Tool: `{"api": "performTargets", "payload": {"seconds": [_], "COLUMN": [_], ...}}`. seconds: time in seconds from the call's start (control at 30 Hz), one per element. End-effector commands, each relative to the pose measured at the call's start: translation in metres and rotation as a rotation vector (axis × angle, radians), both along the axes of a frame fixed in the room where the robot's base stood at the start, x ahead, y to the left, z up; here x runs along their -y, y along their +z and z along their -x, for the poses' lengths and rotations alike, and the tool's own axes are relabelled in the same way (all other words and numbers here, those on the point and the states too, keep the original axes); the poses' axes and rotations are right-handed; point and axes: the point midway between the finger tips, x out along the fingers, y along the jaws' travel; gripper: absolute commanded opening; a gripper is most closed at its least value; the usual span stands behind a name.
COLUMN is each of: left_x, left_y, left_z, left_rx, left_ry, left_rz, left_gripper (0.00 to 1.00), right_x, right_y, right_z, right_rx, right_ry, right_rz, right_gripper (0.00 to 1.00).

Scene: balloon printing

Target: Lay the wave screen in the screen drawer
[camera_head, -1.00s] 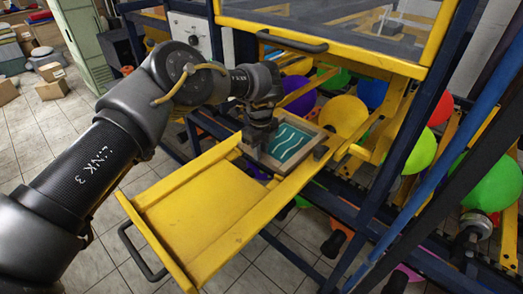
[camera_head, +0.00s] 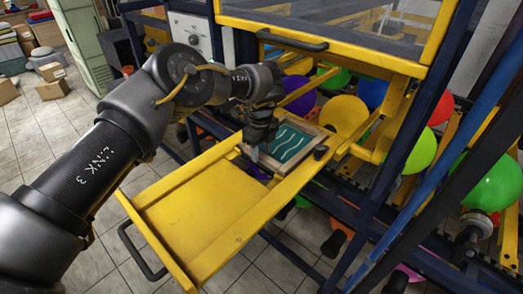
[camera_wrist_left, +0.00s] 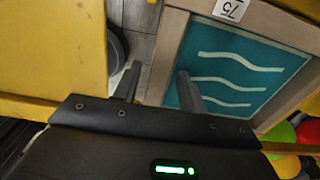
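The wave screen (camera_head: 290,145) is a wooden frame with a teal panel and white wavy lines. It lies at the far end of the pulled-out yellow drawer (camera_head: 205,205), between its side rails. My left gripper (camera_head: 258,150) is at the screen's left edge. In the left wrist view, its two fingers (camera_wrist_left: 159,88) stand apart, one on each side of the screen's wooden rim (camera_wrist_left: 165,60), with gaps showing; whether either touches is unclear. The teal panel (camera_wrist_left: 235,75) and a number label (camera_wrist_left: 231,9) also show there. My right gripper is not in view.
A yellow-framed cover with a black handle (camera_head: 292,40) stands above the drawer's far end. Colored balloons (camera_head: 345,115) sit behind and right, among blue posts (camera_head: 390,150). The drawer's near part is bare; its black handle (camera_head: 140,252) faces the front left.

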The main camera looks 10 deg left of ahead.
Motion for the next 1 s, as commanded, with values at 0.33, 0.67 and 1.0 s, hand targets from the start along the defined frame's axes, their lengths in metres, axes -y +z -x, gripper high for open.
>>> {"api": "performTargets", "payload": {"seconds": [0.33,0.67,1.0], "left_x": [0.0,0.002,0.008], "left_y": [0.0,0.041,0.096], "left_z": [0.0,0.013,0.079], "left_rx": [-0.001,0.001,0.001], "left_ry": [0.0,-0.002,-0.006], "left_rz": [-0.001,0.004,0.002], "left_gripper": [0.48,0.48,0.48], "right_x": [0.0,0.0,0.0], "right_y": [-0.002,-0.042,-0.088], "right_z": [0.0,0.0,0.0], "right_rx": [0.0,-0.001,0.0], "right_ry": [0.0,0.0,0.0], "right_rz": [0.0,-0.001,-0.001], "right_gripper": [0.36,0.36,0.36]}}
